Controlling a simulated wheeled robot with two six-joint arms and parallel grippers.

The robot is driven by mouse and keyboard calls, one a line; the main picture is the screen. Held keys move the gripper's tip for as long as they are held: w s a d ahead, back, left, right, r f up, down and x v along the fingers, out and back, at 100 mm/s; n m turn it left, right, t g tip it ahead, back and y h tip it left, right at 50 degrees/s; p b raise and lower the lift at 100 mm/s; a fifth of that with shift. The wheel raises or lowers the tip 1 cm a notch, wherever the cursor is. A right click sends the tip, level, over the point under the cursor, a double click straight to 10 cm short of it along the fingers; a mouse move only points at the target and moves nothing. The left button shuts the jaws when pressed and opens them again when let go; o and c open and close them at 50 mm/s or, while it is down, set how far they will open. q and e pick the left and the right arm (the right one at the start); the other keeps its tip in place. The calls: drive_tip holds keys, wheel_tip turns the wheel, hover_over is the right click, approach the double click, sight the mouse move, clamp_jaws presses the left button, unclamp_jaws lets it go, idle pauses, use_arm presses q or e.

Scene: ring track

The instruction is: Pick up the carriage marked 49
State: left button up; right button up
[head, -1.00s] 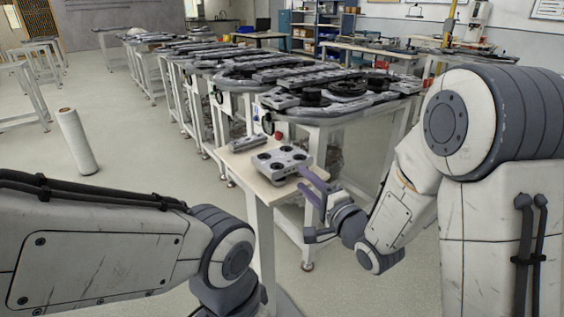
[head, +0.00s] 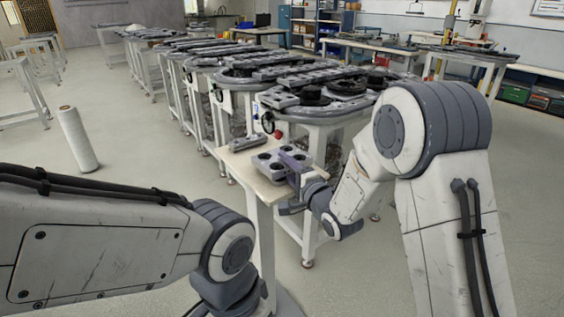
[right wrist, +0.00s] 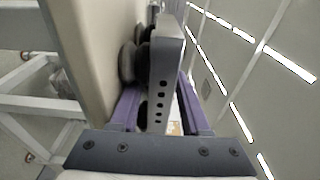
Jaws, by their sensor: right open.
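A grey carriage (head: 270,164) with dark round wheels lies on a small pale table (head: 236,162). No number is readable on it. My right gripper (head: 291,160), with purple fingers, is at the carriage's right side and hides part of it. In the right wrist view the carriage (right wrist: 165,85) shows edge-on with a row of small holes. It stands between the two open purple fingers of the right gripper (right wrist: 160,108). I cannot tell whether the fingers touch it. My left arm shows, but its gripper is out of view.
Another grey piece (head: 248,142) lies behind the carriage on the small table. Behind it stands a larger table with a dark ring track (head: 310,92), and more such tables line up further back. A white roll (head: 78,140) stands on the floor at left. Floor at left is mostly clear.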

clamp_jaws()
idle(1.2)
drive_tip(key=shift+r, duration=0.2)
